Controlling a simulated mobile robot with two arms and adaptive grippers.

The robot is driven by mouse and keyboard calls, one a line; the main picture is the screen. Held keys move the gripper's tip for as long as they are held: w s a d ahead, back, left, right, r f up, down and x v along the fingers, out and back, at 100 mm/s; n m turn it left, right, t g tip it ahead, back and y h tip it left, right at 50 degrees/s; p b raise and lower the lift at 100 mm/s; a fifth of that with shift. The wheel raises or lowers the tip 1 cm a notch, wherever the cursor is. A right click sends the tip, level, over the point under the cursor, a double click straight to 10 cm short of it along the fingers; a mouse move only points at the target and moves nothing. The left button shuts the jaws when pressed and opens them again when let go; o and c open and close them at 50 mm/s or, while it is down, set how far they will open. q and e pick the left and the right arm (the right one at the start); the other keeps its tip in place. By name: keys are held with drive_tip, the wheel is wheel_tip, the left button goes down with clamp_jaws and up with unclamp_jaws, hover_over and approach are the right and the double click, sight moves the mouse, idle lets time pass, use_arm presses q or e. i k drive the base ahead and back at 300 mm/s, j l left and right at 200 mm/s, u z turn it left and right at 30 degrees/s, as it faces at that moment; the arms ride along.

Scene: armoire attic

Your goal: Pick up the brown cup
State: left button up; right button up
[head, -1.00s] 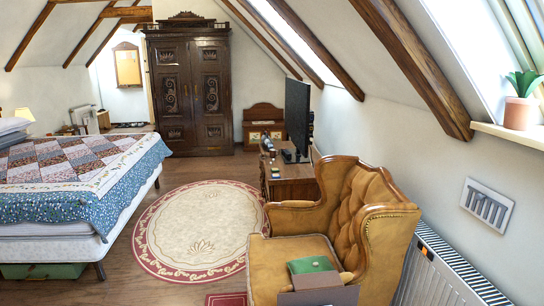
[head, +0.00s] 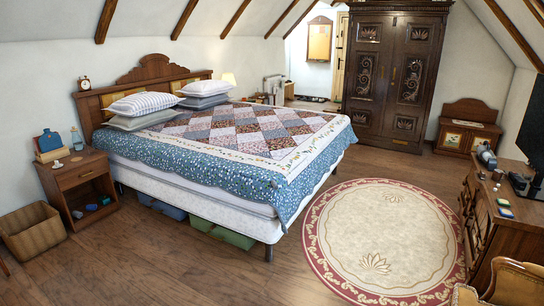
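I cannot pick out the brown cup with certainty. A small brownish object (head: 497,175), too small to identify, stands on the wooden desk (head: 475,215) at the right edge of the head view. Small dark and coloured items lie near it. Neither of my grippers is in view.
A quilted bed (head: 240,165) fills the middle left. A nightstand (head: 78,172) and wicker basket (head: 32,228) stand left of it. A round rug (head: 380,225) lies on open floor; the leather armchair (head: 515,282) shows at bottom right. A dark wardrobe (head: 395,75) stands behind.

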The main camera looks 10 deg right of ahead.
sight(498, 175)
drive_tip(key=i+z, duration=0.15)
drive_tip(key=i, duration=0.3)
drive_tip(key=i+z, duration=0.2)
drive_tip(key=i, duration=0.25)
drive_tip(key=i+j+z, duration=0.15)
drive_tip(key=i, duration=0.3)
drive_tip(key=i+j+z, duration=0.2)
drive_tip(key=i, duration=0.25)
drive_tip(key=i+j+z, duration=0.15)
drive_tip(key=i, duration=0.25)
